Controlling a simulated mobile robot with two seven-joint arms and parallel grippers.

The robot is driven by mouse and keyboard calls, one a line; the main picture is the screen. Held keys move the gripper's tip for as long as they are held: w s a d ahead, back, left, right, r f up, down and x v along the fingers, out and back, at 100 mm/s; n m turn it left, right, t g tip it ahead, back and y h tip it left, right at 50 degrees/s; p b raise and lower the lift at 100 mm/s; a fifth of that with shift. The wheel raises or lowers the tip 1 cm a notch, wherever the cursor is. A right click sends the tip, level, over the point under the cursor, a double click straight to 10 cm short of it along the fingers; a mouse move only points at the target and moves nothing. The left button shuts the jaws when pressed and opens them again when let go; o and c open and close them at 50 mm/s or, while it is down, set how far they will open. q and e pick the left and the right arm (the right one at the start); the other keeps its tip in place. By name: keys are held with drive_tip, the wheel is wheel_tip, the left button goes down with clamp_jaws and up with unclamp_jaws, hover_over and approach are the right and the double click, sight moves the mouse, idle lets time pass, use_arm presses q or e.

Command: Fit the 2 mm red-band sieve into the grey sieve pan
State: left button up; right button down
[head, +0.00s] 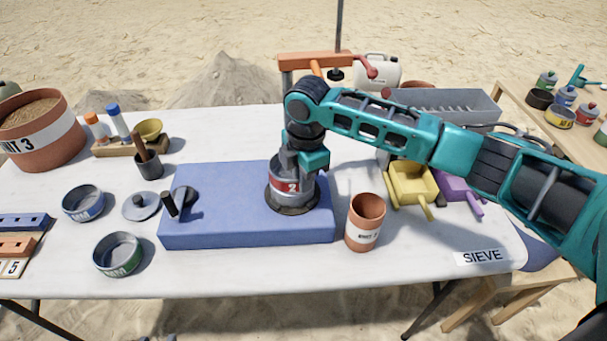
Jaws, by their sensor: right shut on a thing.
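The red-band sieve (290,189), a grey cylinder with a red band marked 2, is upright at the right part of the blue block (225,231). My right gripper (296,168) is above it, pointing down, and is shut on it. A dark grey round rim (291,208) shows right under the sieve on the block. It may be the grey sieve pan, but the sieve hides most of it. I cannot tell whether the sieve is seated in it or just above it. My left gripper is out of view.
A crank handle (170,205) stands on the block's left part. Left of it are a grey lid (141,207), a blue-band sieve (83,203) and a green-band sieve (118,254). A terracotta cup (366,222) stands close right of the block, with yellow (410,186) and purple scoops beyond.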

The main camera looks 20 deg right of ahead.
drive_tip(key=shift+f, duration=0.35)
drive_tip(key=c, duration=1.2)
unclamp_jaws()
drive_tip(key=shift+o, duration=0.2)
drive_tip(key=shift+r, duration=0.1)
wheel_tip(320, 180, up, 13)
drive_tip(key=shift+s, duration=0.45)
drive_tip(key=shift+f, duration=0.2)
